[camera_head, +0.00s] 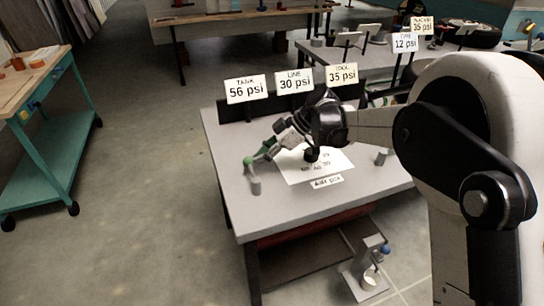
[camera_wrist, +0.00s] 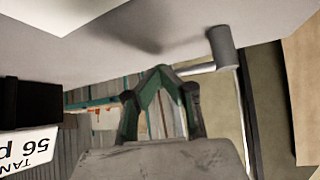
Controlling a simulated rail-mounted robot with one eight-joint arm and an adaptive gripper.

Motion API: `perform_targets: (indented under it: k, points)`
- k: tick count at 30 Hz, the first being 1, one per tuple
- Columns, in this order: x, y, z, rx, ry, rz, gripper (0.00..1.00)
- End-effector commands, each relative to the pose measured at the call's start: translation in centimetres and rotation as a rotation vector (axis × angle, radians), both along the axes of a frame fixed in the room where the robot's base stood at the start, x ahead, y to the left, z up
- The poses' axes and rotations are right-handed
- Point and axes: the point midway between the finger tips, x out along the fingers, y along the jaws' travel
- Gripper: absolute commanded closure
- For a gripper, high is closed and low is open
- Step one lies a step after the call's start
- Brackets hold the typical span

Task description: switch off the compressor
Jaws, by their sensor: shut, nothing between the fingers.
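My gripper (camera_head: 264,153) has green fingers and reaches over the left front part of the grey table (camera_head: 220,150). In the wrist view its fingertips (camera_wrist: 160,72) meet in a point, with nothing held between them. A short grey cylinder (camera_head: 255,187) stands at the table's left edge, just below the fingertips. In the wrist view the cylinder (camera_wrist: 222,48) has a pale rod running toward the fingertips; I cannot tell whether they touch. A green end shows beside the fingers, and I cannot tell whether it belongs to the rod. No compressor switch is clearly recognisable; a red shape (camera_head: 310,226) lies under the table.
Signs read TANK 56 psi (camera_head: 246,89), LINE 30 psi (camera_head: 294,81) and 35 psi (camera_head: 342,75). A paper sheet (camera_head: 310,170) and another grey cylinder (camera_head: 381,157) are on the table. A blue-knobbed device (camera_head: 370,265) stands below. A teal cart (camera_head: 45,155) is left, with clear floor between.

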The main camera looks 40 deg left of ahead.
Motion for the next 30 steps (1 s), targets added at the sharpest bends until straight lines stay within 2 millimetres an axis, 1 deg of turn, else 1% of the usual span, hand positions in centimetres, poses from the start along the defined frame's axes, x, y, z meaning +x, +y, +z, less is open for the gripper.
perform_targets:
  k: [8, 22, 26, 30]
  points:
    - [-0.3, 0.4, 0.0, 0.000, 0.000, -0.001, 1.00]
    - [-0.2, 0.4, 0.0, 0.000, 0.000, -0.002, 1.00]
    - [0.3, -0.1, 0.2, 0.000, 0.000, -0.004, 1.00]
    - [1.5, -1.4, 0.6, 0.000, 0.000, -0.006, 1.00]
